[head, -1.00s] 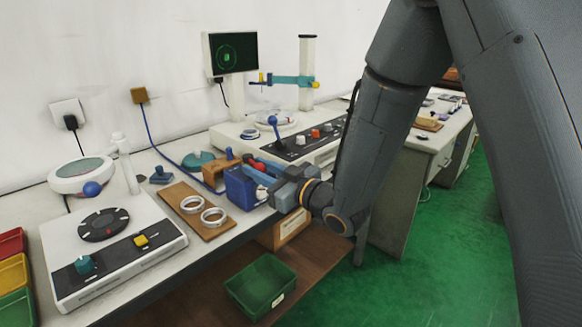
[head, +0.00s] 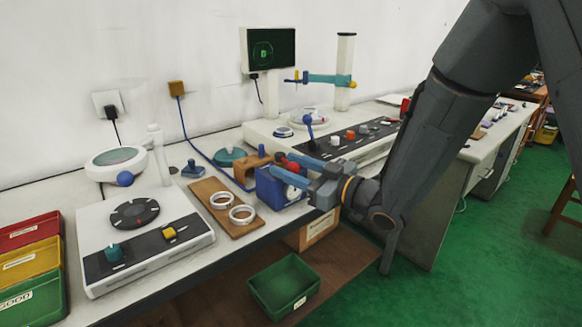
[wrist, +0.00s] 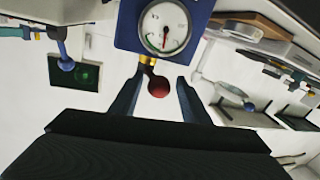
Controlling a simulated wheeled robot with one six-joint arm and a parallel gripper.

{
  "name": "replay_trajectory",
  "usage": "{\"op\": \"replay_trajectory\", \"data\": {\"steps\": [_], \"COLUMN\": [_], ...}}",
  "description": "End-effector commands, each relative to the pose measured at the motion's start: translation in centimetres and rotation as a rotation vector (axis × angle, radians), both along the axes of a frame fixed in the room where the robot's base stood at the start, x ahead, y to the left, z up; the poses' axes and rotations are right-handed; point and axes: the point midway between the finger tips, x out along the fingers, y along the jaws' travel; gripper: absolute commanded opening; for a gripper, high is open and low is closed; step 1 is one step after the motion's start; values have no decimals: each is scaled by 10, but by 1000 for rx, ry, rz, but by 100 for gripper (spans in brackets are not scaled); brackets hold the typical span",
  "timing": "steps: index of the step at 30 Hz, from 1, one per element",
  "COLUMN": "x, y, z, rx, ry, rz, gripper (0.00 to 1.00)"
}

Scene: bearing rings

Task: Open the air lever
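The air lever's red ball knob (wrist: 158,87) sits on a short brass stem at the edge of a blue box (wrist: 207,8) with a round white gauge (wrist: 165,27) in the wrist view. The blue box (head: 272,190) also shows in the head view at the table's front edge, with a red knob (head: 291,166) close to the fingers. My gripper (wrist: 157,92) is open, with one finger on each side of the red knob and gaps visible. In the head view, my gripper (head: 298,177) partly covers the box.
A wooden board (head: 212,191) with two white rings lies left of the box. A brown block (head: 246,170) stands behind it. Machines with blue ball levers stand left (head: 124,179) and behind right (head: 307,120). A green bin (head: 283,285) is below the table edge.

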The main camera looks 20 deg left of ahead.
Motion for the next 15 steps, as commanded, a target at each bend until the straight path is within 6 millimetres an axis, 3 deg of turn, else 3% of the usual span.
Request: {"op": "replay_trajectory", "data": {"steps": [10,15], "x": [3,-2], "y": [-9,-32], "z": [-2,-3], "rx": [-3,-4], "ry": [4,6], "rz": [-13,-18], "gripper": [42,42]}}
